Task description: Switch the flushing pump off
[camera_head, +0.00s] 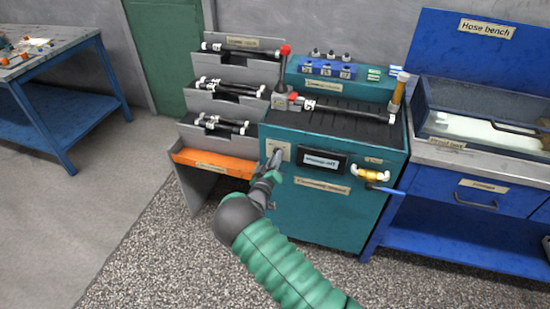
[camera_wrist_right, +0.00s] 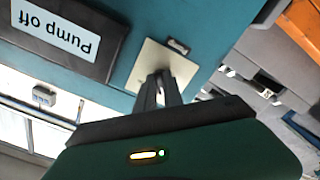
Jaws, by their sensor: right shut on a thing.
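The teal flushing bench (camera_head: 330,215) stands in the middle of the head view. On its front is a pale switch plate (camera_head: 285,147), and beside it a dark display (camera_head: 320,162). In the right wrist view the display (camera_wrist_right: 62,38) appears upside down and reads "Pump off". My right gripper (camera_head: 275,160) is at the plate with its fingers shut on the pump switch, which they mostly hide. The right wrist view shows the fingers (camera_wrist_right: 160,88) against the plate (camera_wrist_right: 178,68). My left gripper is not in view.
A hose assembly (camera_head: 345,110) lies on the bench top near a red-knobbed lever (camera_head: 284,60). A yellow fitting with a blue handle (camera_head: 372,176) juts from the front. Grey hose racks (camera_head: 205,105) and an orange tray (camera_head: 212,163) stand left, a blue hose bench (camera_head: 460,210) right.

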